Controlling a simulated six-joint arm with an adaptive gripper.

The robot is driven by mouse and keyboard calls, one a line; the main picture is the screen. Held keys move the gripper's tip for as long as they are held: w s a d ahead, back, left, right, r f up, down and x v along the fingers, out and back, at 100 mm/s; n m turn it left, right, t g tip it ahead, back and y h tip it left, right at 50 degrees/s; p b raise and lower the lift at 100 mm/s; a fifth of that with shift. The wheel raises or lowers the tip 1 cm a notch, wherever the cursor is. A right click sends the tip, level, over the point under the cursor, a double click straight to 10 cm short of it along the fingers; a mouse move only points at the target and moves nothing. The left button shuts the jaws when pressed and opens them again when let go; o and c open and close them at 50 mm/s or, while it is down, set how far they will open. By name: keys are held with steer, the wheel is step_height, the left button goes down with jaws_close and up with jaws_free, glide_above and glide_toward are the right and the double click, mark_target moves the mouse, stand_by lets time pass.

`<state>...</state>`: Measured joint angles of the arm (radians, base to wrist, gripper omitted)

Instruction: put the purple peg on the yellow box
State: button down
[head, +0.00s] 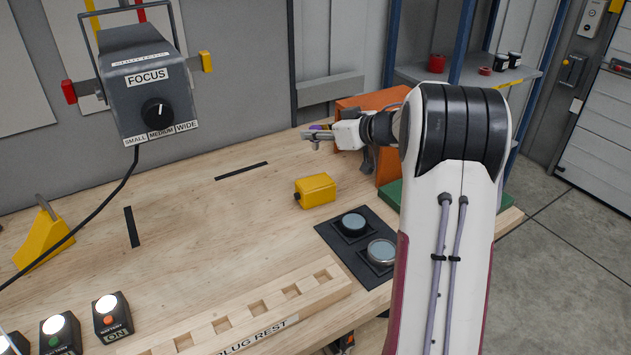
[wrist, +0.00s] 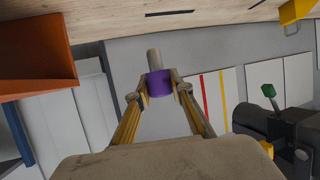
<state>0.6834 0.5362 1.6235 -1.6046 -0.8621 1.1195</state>
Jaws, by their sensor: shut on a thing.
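The purple peg (wrist: 159,84) is held between my gripper's (wrist: 157,92) two fingertips in the wrist view, with a grey shaft standing out from its purple part. In the head view only a little purple of the peg (head: 317,127) shows at my gripper (head: 312,138), above the back of the table. My fingers point level to the left there. The yellow box (head: 317,190) rests on the wooden table below and in front of my gripper, clear of it. It has a dark knob on its left end.
An orange bin (head: 372,100) stands close behind my gripper; it also shows in the wrist view (wrist: 35,50). A black plate with two round pads (head: 353,223) lies right of the box. A wooden plug rest (head: 245,312) lies in front. The focus lamp (head: 150,95) hangs at left.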

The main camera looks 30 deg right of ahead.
steer(key=shift+f, duration=3.15)
steer(key=shift+f, duration=0.1)
steer(key=shift+f, duration=1.75)
steer(key=shift+f, duration=0.1)
steer(key=c, duration=1.8)
jaws_free()
